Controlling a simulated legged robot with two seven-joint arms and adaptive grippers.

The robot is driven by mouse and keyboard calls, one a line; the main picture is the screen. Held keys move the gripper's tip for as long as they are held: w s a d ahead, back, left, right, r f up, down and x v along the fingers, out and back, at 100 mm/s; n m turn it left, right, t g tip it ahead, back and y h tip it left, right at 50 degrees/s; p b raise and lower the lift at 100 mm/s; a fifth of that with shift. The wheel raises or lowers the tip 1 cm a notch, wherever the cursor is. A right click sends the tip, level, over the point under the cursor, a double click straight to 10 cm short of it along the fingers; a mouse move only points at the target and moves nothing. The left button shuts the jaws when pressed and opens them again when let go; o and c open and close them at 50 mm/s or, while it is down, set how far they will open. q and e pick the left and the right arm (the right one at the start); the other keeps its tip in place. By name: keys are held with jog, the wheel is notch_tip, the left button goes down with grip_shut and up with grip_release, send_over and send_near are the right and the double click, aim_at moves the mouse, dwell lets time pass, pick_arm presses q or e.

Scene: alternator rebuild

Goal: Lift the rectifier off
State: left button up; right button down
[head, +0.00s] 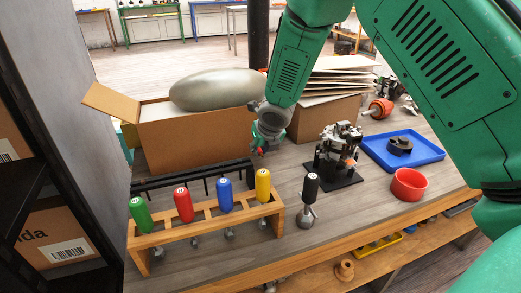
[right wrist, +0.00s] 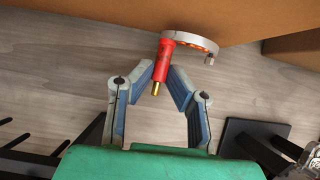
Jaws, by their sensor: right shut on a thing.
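My right gripper (head: 261,147) hangs above the bench in front of the cardboard boxes, away from the alternator. In the right wrist view its fingers (right wrist: 161,74) are shut on a red post with a brass tip (right wrist: 163,68). The post belongs to a silver curved plate with a copper-coloured inner edge, which appears to be the rectifier (right wrist: 190,39). In the head view only a bit of red shows at the fingertips, and the plate is mostly hidden. The alternator assembly (head: 338,146) stands on a black base to the right. My left gripper is not in view.
A wooden rack (head: 205,219) holds several coloured-handle tools at the front. A black-handled tool (head: 309,199) stands right of it. A blue tray (head: 436,153) with a dark part and a red bowl (head: 409,185) are at the right. An open cardboard box (head: 190,140) is close behind the gripper.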

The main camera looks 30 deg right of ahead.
aim_at(261, 152)
jog(key=shift+r+p, duration=2.2)
jog(key=shift+p, duration=0.2)
dwell(5.6)
